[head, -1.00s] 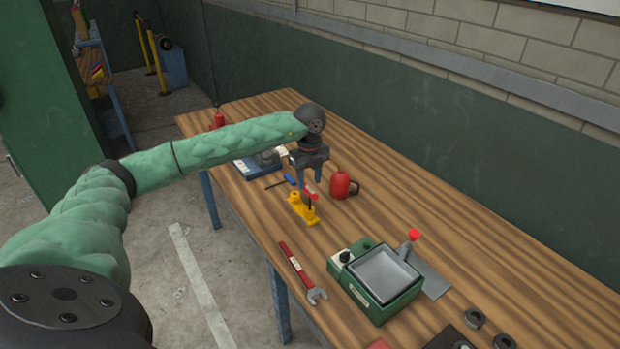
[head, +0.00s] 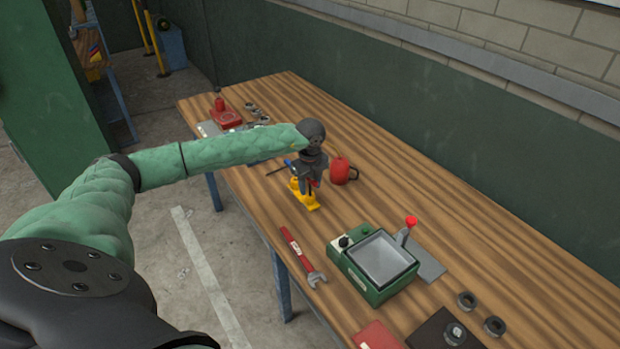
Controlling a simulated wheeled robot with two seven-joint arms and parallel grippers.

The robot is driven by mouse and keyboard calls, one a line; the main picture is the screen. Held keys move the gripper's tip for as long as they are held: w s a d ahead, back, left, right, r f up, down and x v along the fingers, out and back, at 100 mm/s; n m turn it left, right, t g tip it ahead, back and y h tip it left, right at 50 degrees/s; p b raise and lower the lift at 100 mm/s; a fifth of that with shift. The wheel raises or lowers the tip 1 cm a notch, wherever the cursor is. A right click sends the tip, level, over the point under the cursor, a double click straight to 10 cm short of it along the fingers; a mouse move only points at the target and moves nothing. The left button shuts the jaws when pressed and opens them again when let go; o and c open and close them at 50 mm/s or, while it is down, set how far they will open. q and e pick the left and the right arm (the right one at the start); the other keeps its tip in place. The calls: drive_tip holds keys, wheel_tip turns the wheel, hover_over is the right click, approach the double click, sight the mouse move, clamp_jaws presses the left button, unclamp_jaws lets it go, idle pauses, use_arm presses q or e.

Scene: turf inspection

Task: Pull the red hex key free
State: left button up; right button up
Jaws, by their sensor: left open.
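The yellow holder (head: 304,199) stands near the front edge of the wooden table. A small bit of red (head: 316,184), which looks like the red hex key, shows just above it, mostly hidden by my gripper. My left gripper (head: 309,187) points down right over the holder, its open fingers around or beside the red piece; I cannot tell which. A dark key and a blue-handled tool (head: 289,164) lie just left of the holder. My right gripper is out of view.
A red mug (head: 343,171) stands close right of the gripper. A red wrench (head: 299,253) and a green box with a grey tray (head: 378,285) lie nearer. Black rings (head: 466,300) sit at the right. The back right of the table (head: 470,220) is clear.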

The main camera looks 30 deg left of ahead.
use_arm(q)
clamp_jaws()
drive_tip(key=shift+r, duration=0.1)
idle(0.4)
drive_tip(key=shift+r+p, duration=0.7)
drive_tip(key=shift+r, duration=1.6)
drive_tip(key=shift+r+p, duration=0.7)
drive_tip(key=shift+r, duration=1.75)
